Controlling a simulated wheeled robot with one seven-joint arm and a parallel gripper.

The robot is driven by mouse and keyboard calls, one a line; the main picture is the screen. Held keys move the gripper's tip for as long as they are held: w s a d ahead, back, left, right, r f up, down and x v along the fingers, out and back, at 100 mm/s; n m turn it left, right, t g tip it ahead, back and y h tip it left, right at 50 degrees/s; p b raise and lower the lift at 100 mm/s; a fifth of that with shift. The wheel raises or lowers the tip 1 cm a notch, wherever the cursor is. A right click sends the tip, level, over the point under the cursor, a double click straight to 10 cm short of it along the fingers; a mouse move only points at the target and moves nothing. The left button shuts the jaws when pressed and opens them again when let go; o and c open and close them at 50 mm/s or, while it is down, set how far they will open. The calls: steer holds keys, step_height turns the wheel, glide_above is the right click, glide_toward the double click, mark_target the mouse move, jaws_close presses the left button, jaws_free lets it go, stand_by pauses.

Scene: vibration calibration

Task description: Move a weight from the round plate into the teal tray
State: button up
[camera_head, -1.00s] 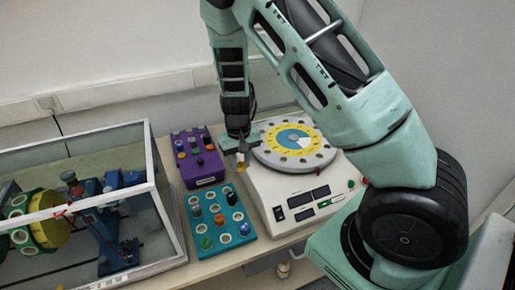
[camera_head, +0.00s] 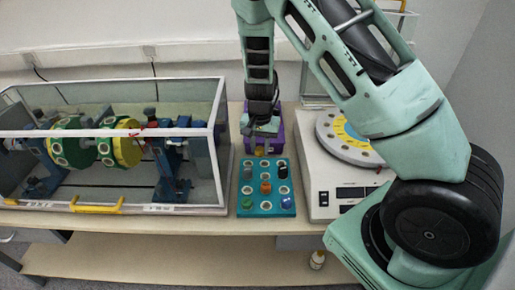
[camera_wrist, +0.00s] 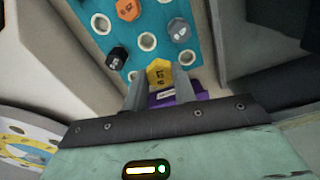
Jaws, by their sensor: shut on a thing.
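My gripper (camera_head: 261,146) is shut on a yellow weight (camera_wrist: 159,72), held between its two fingers at the far edge of the teal tray (camera_head: 243,212). The weight also shows small in the head view (camera_head: 260,152). The round plate (camera_head: 326,131) is to the right, partly hidden by my arm.
A purple box (camera_head: 277,124) with weights stands just behind the tray, partly hidden by my gripper. The white machine (camera_head: 313,165) under the round plate borders the tray's right side. A clear-walled case (camera_head: 216,140) with a rotor stands close on the left.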

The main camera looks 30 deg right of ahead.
steer(key=shift+w+d+f+m+b, duration=0.45)
steer(key=shift+d+f+m+b, duration=0.25)
steer(key=shift+f+m, duration=0.7)
steer(key=shift+w+d+f+m+b, duration=0.4)
steer(key=shift+d+f+m+b, duration=0.35)
steer(key=shift+m, duration=1.2)
steer(key=shift+w+d+f+m+b, duration=0.5)
steer(key=shift+f+m+b, duration=0.25)
steer(key=shift+f+m, duration=0.7)
steer(key=shift+s+f+b, duration=0.1)
steer(key=shift+f+b, duration=0.55)
steer(key=shift+f, duration=0.25)
steer(key=o, duration=1)
step_height(320, 180, up, 17)
steer(key=shift+r+b, duration=0.2)
steer(key=shift+b, duration=0.25)
